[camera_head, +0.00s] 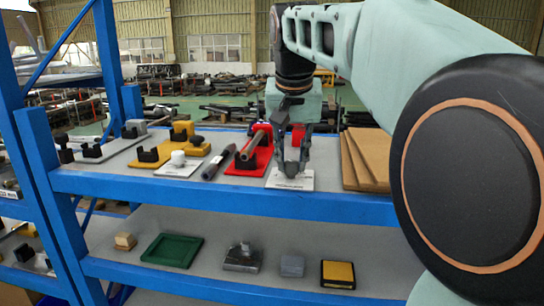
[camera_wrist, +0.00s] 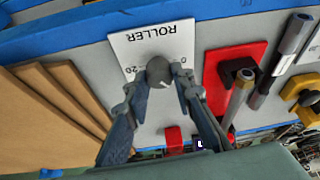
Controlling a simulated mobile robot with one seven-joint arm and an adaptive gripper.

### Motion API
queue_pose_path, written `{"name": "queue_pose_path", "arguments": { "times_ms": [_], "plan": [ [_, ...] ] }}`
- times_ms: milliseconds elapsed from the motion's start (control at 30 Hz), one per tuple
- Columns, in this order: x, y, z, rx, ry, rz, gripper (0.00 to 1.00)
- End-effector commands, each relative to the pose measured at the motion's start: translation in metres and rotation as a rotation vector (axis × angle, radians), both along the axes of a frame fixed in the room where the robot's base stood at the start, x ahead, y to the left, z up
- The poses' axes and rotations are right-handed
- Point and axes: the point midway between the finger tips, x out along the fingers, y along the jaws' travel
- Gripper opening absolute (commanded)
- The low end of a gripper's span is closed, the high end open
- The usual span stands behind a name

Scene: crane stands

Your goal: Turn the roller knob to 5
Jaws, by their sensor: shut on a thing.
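The roller knob (camera_wrist: 159,70) is a dark grey round knob on a white plate (camera_wrist: 125,45) marked ROLLER, with a 20 and a 0 visible beside the knob. In the head view the white plate (camera_head: 283,183) lies at the front of the upper shelf. My gripper (camera_wrist: 160,84) points down at the plate, its fingers shut on the knob from both sides. In the head view my gripper (camera_head: 291,170) hides the knob. The knob's pointer and the 5 mark cannot be made out.
A red holder with a rod (camera_head: 250,156) stands just left of the plate, and stacked brown boards (camera_head: 368,160) lie to its right. A small red block (camera_wrist: 173,138) is behind the plate. A white plate with a white knob (camera_head: 178,165) is further left.

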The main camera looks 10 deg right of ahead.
Motion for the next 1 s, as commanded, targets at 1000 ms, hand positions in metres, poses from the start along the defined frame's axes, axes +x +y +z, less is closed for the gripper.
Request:
{"name": "queue_pose_path", "arguments": {
  "times_ms": [1000],
  "plan": [
    [-0.006, 0.002, 0.018, 0.0, -0.004, -0.003, 0.4]
  ]
}}
